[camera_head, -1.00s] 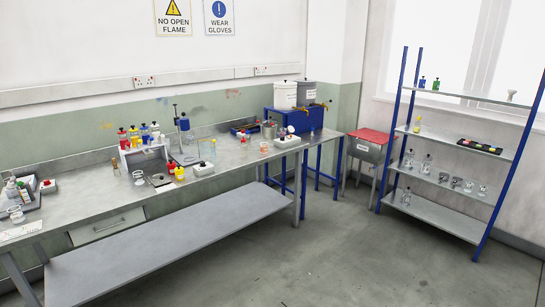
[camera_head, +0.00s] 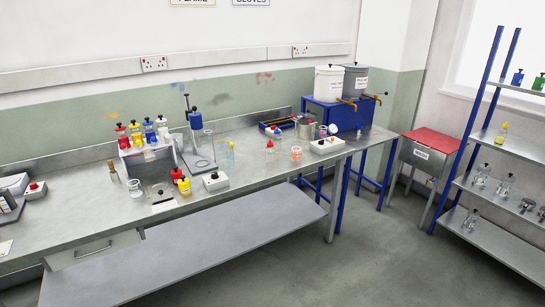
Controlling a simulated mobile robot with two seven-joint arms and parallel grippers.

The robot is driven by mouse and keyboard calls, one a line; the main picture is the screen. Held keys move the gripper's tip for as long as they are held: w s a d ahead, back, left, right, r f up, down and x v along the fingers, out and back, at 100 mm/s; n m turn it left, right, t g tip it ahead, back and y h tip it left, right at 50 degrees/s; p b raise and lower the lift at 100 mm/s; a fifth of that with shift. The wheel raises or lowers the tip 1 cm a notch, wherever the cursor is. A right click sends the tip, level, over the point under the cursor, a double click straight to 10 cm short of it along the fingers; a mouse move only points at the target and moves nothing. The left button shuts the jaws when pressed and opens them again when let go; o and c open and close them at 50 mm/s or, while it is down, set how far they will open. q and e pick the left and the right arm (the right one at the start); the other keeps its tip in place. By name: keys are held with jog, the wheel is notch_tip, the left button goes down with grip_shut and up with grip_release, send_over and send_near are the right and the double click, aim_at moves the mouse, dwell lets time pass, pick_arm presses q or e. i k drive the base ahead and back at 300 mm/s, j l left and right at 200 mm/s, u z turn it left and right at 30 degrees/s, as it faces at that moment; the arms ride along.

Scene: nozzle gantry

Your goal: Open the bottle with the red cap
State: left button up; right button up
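A small clear bottle with a red cap (camera_head: 270,145) stands upright on the steel bench (camera_head: 235,185), right of the middle. Red bottles (camera_head: 121,137) with dark tops stand on the white rack at the bench's left part. A small red container (camera_head: 176,175) with a dark top stands beside a yellow one (camera_head: 184,186) in front of the rack. Whether any other item has a red cap is too small to tell. Neither of my grippers is in view.
A white rack (camera_head: 148,158) and a stand with a dark column (camera_head: 197,140) are on the bench. A white drum (camera_head: 327,84) and a grey drum sit on a blue stand. A shelf (camera_head: 505,181) stands at right. The grey floor (camera_head: 375,260) in front is clear.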

aim_at(270, 152)
jog(key=i+l+u, duration=0.25)
jog(key=i+l, duration=0.25)
jog(key=i+l+u, duration=0.3)
jog(key=i+l, duration=0.35)
jog(key=i+l+u, duration=0.25)
jog(key=i+l, duration=0.25)
jog(key=l, duration=0.25)
